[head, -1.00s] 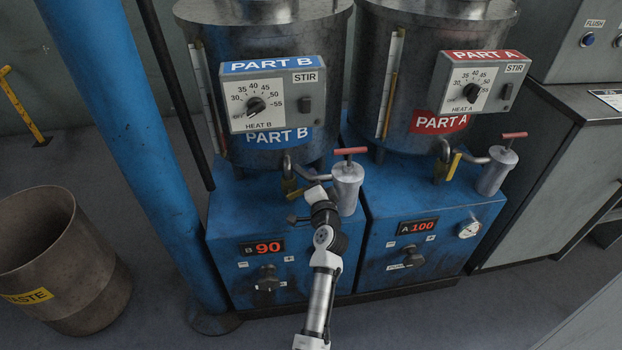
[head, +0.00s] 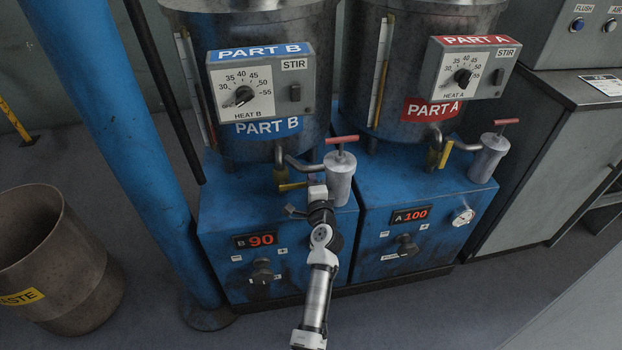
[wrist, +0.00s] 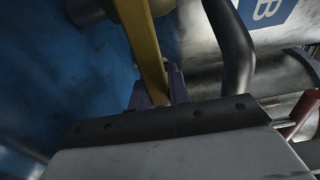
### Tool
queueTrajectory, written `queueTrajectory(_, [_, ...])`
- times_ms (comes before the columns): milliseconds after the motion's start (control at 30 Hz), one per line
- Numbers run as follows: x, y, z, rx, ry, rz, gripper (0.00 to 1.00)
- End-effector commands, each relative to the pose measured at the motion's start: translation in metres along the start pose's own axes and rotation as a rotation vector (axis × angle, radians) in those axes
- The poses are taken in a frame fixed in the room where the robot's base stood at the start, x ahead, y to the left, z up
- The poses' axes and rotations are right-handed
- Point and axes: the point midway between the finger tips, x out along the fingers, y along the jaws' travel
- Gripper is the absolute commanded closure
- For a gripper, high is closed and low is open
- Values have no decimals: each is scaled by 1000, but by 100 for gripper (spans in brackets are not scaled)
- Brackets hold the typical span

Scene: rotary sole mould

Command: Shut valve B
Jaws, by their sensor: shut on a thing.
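Valve B has a yellow lever (head: 292,186) below the PART B tank, at the pipe on the left blue cabinet. In the head view the lever runs roughly level from the valve body (head: 280,168) towards my gripper (head: 309,185). In the wrist view the yellow lever (wrist: 146,45) runs down between my purple fingertips (wrist: 158,90), and my gripper is shut on it. The lever's far end is hidden by the fingers and the gripper body.
A grey cylinder with a red T-handle (head: 340,172) stands close right of my gripper. The PART B tank (head: 260,150) rises behind. The PART A valve lever (head: 445,154) is farther right. A blue post (head: 110,150) and waste bin (head: 50,260) stand left.

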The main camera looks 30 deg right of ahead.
Motion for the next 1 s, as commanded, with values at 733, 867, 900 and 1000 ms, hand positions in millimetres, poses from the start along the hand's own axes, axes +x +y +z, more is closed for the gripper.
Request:
queueTrajectory(733, [0, 0, 0, 2, 0, 0, 60])
queueTrajectory(867, [-7, 1, 0, 1, 0, 1, 60])
queueTrajectory(900, [-12, 1, 0, 0, 0, 0, 60])
queueTrajectory(1000, [-27, 1, 0, 0, 1, 1, 60])
